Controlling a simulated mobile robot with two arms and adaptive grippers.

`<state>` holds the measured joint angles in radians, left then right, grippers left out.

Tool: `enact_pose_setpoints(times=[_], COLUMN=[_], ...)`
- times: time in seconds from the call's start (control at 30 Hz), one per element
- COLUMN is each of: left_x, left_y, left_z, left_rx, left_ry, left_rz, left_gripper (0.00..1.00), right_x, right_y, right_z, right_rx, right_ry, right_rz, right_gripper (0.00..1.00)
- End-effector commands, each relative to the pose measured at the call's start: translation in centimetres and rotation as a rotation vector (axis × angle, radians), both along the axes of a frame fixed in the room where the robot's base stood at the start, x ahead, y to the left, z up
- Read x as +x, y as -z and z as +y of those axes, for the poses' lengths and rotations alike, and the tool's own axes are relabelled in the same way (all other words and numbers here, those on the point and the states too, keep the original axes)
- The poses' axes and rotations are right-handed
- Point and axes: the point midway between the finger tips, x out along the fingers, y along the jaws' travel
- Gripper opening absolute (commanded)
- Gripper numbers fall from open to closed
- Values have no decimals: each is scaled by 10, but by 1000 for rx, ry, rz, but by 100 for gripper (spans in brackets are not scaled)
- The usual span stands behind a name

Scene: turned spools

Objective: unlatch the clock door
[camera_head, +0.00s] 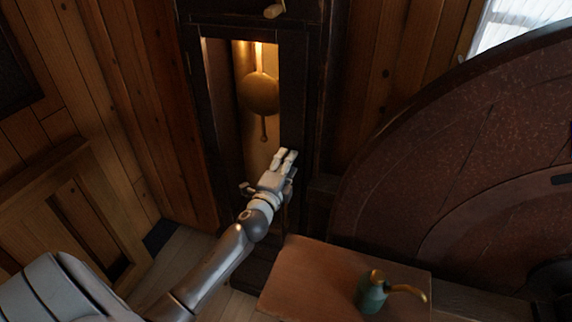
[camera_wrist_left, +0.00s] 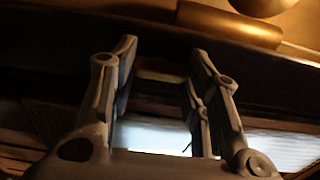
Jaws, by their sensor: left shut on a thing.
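The tall dark clock case has a narrow door (camera_head: 293,85) with an opening or pane, behind which a brass pendulum (camera_head: 259,94) hangs in warm light. The door looks closed against the case. My left gripper (camera_head: 285,158) is at the lower right part of the door frame. In the left wrist view its two fingers (camera_wrist_left: 162,75) stand apart on either side of a small bar-like piece, which I take to be the latch (camera_wrist_left: 160,77). It is shut on this piece, which the fingers hide in the head view. My right gripper is not in view.
A small wooden table (camera_head: 315,275) with a green oil can (camera_head: 373,293) with a brass spout stands in front, right of my left arm. A large round reddish wheel or stone (camera_head: 470,150) fills the right side. A wooden panelled piece (camera_head: 50,215) stands at left.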

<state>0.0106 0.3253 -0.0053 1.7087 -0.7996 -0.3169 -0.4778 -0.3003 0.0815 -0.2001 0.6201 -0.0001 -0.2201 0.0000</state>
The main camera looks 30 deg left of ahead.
Motion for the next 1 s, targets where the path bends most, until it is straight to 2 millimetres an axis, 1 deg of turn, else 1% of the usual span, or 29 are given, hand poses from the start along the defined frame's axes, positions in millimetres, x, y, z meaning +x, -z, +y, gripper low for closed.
enact_pose_setpoints(times=[0.17,0.2,0.37,0.67,0.77,0.87,1.0], left_x=[0,0,0,0,-4,-13,-36], left_y=[1,1,1,0,1,2,2], left_z=[0,0,0,0,-1,-3,-9], left_rx=[2,2,2,0,0,0,-1], left_ry=[0,0,0,0,1,1,2], left_rz=[3,3,1,0,0,2,3], left_gripper=[19,44,64,64,64,64,64], right_x=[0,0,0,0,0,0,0], right_y=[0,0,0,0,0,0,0], right_z=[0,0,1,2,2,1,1], right_rx=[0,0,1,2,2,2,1], right_ry=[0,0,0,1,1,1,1], right_rz=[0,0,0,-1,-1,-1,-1], right_gripper=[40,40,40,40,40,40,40])
